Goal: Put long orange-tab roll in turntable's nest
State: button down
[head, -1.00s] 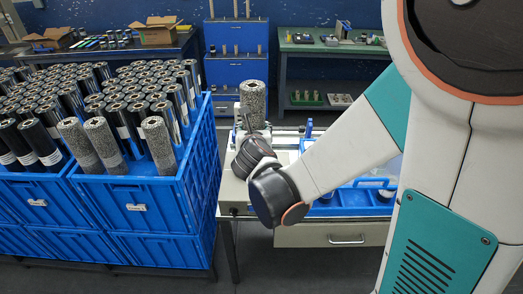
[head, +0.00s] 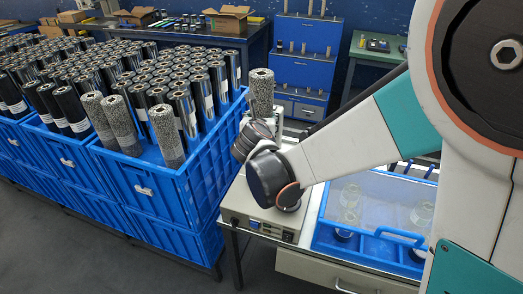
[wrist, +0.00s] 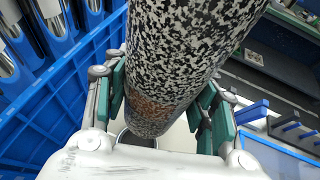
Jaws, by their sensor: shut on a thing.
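A long roll with a black-and-white speckled surface (head: 261,92) stands nearly upright in my gripper (head: 258,124), above the bench beside the blue crate. In the wrist view the speckled roll (wrist: 190,45) slants between the green-padded fingers of my gripper (wrist: 166,102), which are shut on it. A brownish patch shows low on the roll; I cannot make out an orange tab. A round metal rim (wrist: 133,139) shows beyond the roll's lower end; I cannot tell if it is the turntable's nest. The turntable is not clearly visible in the head view.
A blue crate (head: 190,200) full of upright rolls stands close on the left. On the bench at right is a blue tray (head: 375,246) with a clear cover and glass-like cylinders. A control box (head: 262,216) sits at the bench's front left. Blue shelves (head: 300,70) stand behind.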

notch_tip(320, 180, down, 18)
jog(key=b, duration=0.6)
jog(key=shift+a+r+b, duration=0.1)
jog(key=shift+r+b, duration=0.05)
jog(key=shift+b, duration=0.25)
jog(key=c, duration=0.7)
grip_release()
jog(key=p+v, duration=0.3)
jog(key=v, duration=0.9)
